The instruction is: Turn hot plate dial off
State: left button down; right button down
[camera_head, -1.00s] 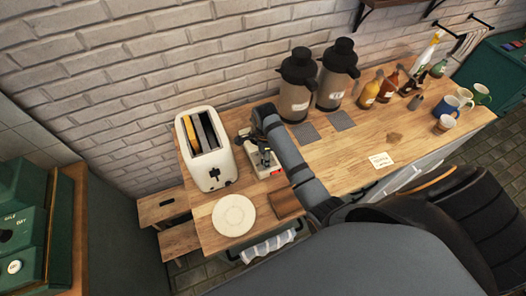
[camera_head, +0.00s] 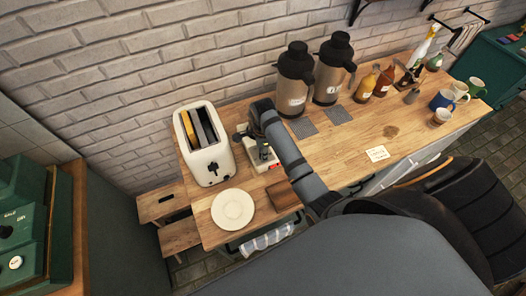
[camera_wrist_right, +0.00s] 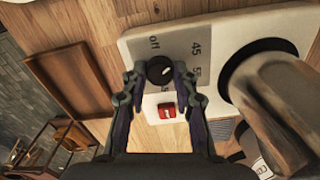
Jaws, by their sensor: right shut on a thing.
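The hot plate (camera_head: 273,166) is a pale box with a red switch, on the wooden counter right of the toaster. My right gripper (camera_wrist_right: 160,77) is shut on the dial, a fingertip on each side. In the head view my right gripper (camera_head: 263,152) is over the hot plate, and my arm hides much of it and the dial. I cannot tell where the dial points. My left gripper is not in view.
A white toaster (camera_head: 206,145) stands close left of the hot plate. A pale plate (camera_head: 233,209) and a brown board (camera_head: 283,195) lie in front. Two tall flasks (camera_head: 294,84) (camera_head: 332,75) stand behind. A metal cylinder (camera_wrist_right: 270,90) stands near the panel. Open counter lies to the right.

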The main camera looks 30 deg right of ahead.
jog(key=shift+n, duration=0.6)
jog(key=n, duration=0.2)
jog(key=shift+n, duration=0.3)
jog(key=n, duration=0.3)
jog(key=shift+n, duration=0.3)
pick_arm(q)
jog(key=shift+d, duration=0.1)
pick_arm(e)
jog(key=shift+w+n, duration=0.1)
jog(key=shift+n, duration=1.8)
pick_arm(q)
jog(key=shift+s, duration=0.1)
pick_arm(e)
jog(key=c, duration=1)
grip_release()
